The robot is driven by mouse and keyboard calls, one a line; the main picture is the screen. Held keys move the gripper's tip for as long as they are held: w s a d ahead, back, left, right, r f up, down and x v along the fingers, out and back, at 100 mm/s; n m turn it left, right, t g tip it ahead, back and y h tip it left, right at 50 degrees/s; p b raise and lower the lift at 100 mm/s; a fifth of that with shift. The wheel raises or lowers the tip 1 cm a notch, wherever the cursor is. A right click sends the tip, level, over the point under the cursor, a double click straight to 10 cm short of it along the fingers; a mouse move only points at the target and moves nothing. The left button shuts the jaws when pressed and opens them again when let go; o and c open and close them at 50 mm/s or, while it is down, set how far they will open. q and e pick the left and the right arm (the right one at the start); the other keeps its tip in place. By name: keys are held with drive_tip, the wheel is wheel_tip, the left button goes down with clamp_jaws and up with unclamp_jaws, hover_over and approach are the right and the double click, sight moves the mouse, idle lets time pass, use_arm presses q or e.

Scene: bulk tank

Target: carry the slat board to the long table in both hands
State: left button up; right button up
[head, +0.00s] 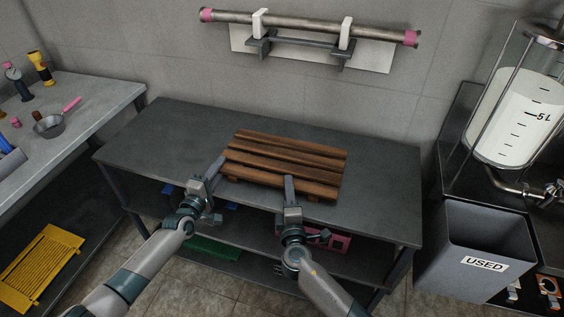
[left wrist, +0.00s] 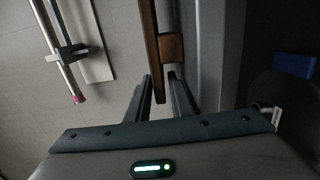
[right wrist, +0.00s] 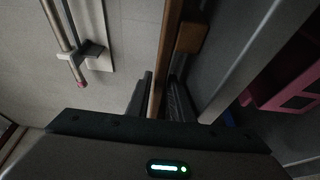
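The brown wooden slat board (head: 290,157) lies flat on a dark grey table (head: 150,140), toward its right half. My left gripper (head: 219,170) is at the board's left end. In the left wrist view its fingers (left wrist: 163,85) are open on either side of a slat's edge, with a gap showing. My right gripper (head: 289,182) is at the board's front edge. In the right wrist view its fingers (right wrist: 160,90) are open, with the slat's edge between them. I cannot tell which table is the long one.
A light grey bench (head: 85,100) with a pan (head: 49,126) and small tools stands at left. A grey bin marked USED (head: 470,262) stands at right, below a clear tank (head: 515,115). A pipe (head: 300,26) hangs on the wall rack. Pink and green items sit under the table.

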use_arm(q)
drive_tip(key=shift+w+d, duration=0.15)
drive_tip(key=shift+w, duration=0.25)
use_arm(e)
drive_tip(key=shift+w, duration=0.45)
use_arm(q)
clamp_jaws()
use_arm(e)
clamp_jaws()
idle(0.5)
